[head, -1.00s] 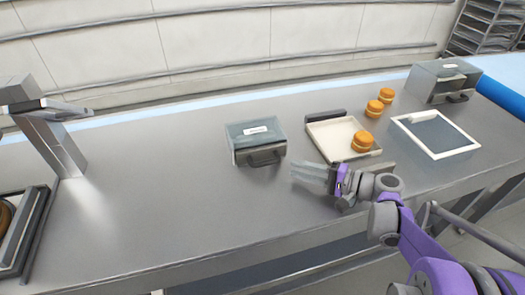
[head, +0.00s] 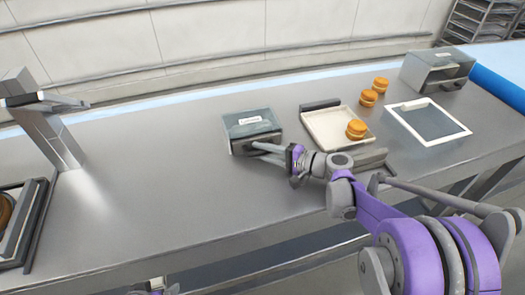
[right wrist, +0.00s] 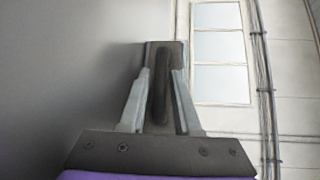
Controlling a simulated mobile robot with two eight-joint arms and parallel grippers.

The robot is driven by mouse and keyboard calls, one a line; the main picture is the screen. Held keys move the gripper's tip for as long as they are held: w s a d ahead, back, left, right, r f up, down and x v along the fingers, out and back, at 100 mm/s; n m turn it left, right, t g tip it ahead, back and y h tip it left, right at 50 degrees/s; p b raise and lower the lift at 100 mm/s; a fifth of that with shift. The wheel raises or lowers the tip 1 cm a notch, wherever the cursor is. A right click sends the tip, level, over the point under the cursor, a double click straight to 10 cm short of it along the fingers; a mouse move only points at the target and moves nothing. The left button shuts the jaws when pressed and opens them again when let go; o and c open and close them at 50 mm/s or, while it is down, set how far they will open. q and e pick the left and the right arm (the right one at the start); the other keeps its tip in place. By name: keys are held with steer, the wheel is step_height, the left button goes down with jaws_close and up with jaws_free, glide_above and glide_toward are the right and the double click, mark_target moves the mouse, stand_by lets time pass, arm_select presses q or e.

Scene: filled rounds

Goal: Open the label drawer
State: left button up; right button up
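The label drawer is a small grey box (head: 251,128) with a white label on its top, standing on the steel counter. Its dark handle (right wrist: 160,90) shows in the right wrist view. My right gripper (head: 261,149) is at the front of the box; in the wrist view its two pale fingers (right wrist: 161,80) stand either side of the handle, with narrow gaps beside it. The drawer front looks closed, though the gripper partly hides it.
A cream tray (head: 322,138) with a filled round on it lies right of the box. More rounds (head: 368,98), a white-framed dark panel (head: 428,122) and another grey box (head: 437,68) are farther right. A metal stand (head: 48,130) is at left. The counter between is clear.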

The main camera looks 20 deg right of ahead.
jaws_close()
stand_by(1.3)
